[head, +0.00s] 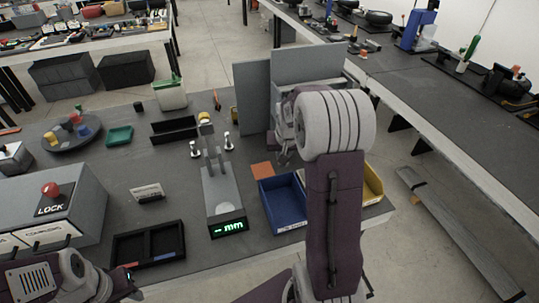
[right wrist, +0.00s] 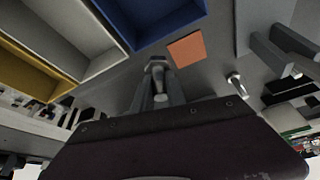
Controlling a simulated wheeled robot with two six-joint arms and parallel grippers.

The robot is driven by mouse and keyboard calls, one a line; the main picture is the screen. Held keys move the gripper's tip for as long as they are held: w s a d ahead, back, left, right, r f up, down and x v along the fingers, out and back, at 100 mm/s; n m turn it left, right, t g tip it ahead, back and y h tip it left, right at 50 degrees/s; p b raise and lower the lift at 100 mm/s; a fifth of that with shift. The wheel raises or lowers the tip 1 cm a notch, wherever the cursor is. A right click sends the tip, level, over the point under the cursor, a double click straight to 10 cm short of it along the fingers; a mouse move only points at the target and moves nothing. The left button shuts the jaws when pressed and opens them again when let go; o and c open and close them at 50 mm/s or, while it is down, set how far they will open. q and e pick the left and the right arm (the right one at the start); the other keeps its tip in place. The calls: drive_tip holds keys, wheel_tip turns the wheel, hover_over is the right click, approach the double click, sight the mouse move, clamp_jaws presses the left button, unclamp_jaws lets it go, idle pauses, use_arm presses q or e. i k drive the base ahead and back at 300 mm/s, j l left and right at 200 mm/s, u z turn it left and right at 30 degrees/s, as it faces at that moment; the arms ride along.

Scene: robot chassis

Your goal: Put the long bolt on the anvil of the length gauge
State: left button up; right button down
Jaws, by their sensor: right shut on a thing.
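The length gauge (head: 222,190) stands mid-table in the head view, with two upright grey prongs and a green display reading "-- mm". It shows partly at the right in the right wrist view (right wrist: 285,50). My right gripper (right wrist: 158,92) is shut on a metal bolt (right wrist: 156,68), its head between the fingers; its length cannot be judged. In the head view my right arm mostly hides this gripper, right of the gauge. Two other bolts stand behind the gauge, one left (head: 194,150) and one right (head: 228,142). My left gripper (head: 38,248) is at the lower left, its jaws unclear.
A blue bin (head: 283,222) and a yellow bin (head: 373,185) lie right of the gauge, near an orange square (head: 262,170). Grey panels (head: 252,95) rise behind my right arm. A black divided tray (head: 150,262) and a LOCK box (head: 55,205) are to the left.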

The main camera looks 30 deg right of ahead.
sight(225, 210)
drive_tip(key=j+z, duration=0.2)
drive_tip(key=j, duration=0.4)
drive_tip(key=j+z, duration=0.2)
drive_tip(key=j, duration=0.35)
drive_tip(key=k+j+z, duration=0.2)
drive_tip(key=j, duration=0.4)
drive_tip(key=i, duration=0.1)
